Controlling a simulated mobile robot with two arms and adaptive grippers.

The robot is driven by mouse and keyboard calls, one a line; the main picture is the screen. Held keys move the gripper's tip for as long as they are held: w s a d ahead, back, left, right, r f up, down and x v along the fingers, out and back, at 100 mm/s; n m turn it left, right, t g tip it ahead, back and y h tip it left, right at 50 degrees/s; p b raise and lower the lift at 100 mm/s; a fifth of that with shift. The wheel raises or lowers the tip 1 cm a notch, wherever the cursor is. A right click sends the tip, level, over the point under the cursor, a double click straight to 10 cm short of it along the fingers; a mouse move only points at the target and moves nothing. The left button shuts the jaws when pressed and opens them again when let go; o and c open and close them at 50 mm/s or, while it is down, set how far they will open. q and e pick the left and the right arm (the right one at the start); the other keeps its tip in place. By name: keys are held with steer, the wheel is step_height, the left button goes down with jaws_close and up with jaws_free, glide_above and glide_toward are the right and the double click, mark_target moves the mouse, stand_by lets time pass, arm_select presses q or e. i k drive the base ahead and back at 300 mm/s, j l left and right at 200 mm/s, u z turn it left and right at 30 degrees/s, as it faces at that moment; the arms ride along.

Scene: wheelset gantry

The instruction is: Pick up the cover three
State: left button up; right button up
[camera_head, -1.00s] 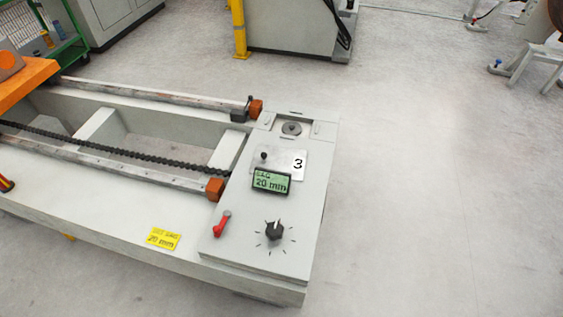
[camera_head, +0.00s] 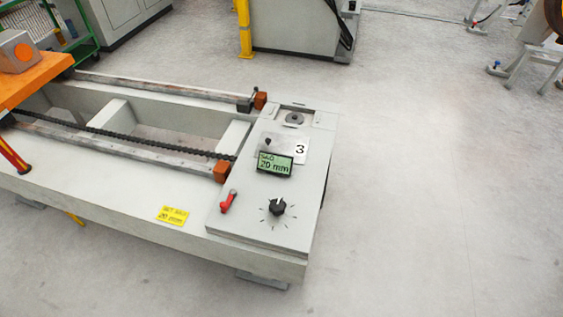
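The cover three (camera_head: 288,148) is a flat grey metal plate marked "3" with a small dark knob at its left. It lies on the light grey end panel (camera_head: 262,213) of the gantry bed, behind the green "20 mm" display (camera_head: 275,164). The display stands in front of the plate's near edge. Behind the plate is a recess with a round dark part (camera_head: 294,118). Neither of my grippers is in view.
The panel carries a red lever (camera_head: 228,201) and a black dial (camera_head: 277,207). Rails (camera_head: 120,148) and a chain run left to an orange carriage (camera_head: 30,82). A yellow label (camera_head: 173,215) is on the bed's front.

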mark_target(297, 146)
steer(key=k+j+u, duration=0.1)
steer(key=k+u, duration=0.3)
steer(key=k+j+u, duration=0.2)
steer(key=k+u, duration=0.2)
steer(key=u, duration=2.15)
steer(key=k+l+u, duration=0.1)
steer(key=l, duration=0.3)
steer(key=k+l, duration=0.3)
steer(key=l, duration=0.15)
steer(key=k+l+u, duration=0.15)
steer(key=l, duration=0.25)
steer(key=k+l+u, duration=0.1)
steer(key=k+l, duration=0.15)
steer(key=l, duration=0.15)
steer(key=k+l, duration=0.2)
steer(key=l, duration=0.15)
steer(key=u, duration=0.05)
